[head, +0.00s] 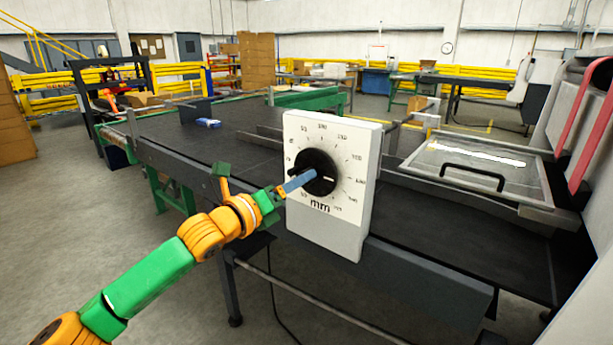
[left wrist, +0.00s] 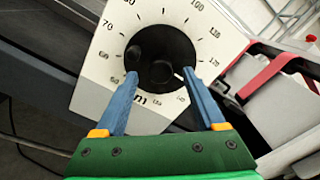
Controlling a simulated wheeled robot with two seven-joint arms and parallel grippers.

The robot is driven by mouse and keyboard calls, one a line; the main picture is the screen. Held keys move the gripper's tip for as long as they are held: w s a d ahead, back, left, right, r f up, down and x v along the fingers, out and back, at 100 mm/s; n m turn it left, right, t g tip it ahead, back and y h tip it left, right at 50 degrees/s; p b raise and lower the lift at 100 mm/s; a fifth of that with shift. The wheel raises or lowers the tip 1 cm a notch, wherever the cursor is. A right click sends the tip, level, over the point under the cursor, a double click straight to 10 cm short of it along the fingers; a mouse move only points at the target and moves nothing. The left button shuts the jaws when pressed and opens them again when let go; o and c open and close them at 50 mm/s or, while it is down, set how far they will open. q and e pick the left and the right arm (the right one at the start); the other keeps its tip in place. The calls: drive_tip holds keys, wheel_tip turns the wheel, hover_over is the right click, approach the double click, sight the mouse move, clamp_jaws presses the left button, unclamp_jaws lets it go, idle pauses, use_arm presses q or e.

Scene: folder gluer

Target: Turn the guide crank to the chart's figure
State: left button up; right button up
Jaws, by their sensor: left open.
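The guide crank (head: 314,173) is a black round dial knob with a small handle, on a white panel (head: 344,232) marked with numbers and "mm". A short white mark on the knob points right in the head view; the figure it meets is too small to read surely. My left gripper (head: 298,183) is at the knob's left front. In the left wrist view its two blue fingers (left wrist: 160,74) are spread, one on each side of the black crank (left wrist: 163,50). I cannot tell whether they touch it. No chart is readable in these views. My right gripper is out of view.
The panel stands at the edge of a long dark conveyor table (head: 190,140). A blue-and-white item (head: 208,123) lies on it. A clear cover with a black handle (head: 471,177) is to the right. Red bars (head: 592,120) stand at the far right. Floor at the left is open.

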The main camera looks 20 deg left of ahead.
use_arm(q)
drive_tip(key=x, duration=0.3)
drive_tip(key=shift+s+d+f, duration=0.1)
drive_tip(key=shift+s, duration=0.1)
drive_tip(key=shift+c, duration=0.5)
clamp_jaws()
drive_tip(key=shift+p, duration=0.3)
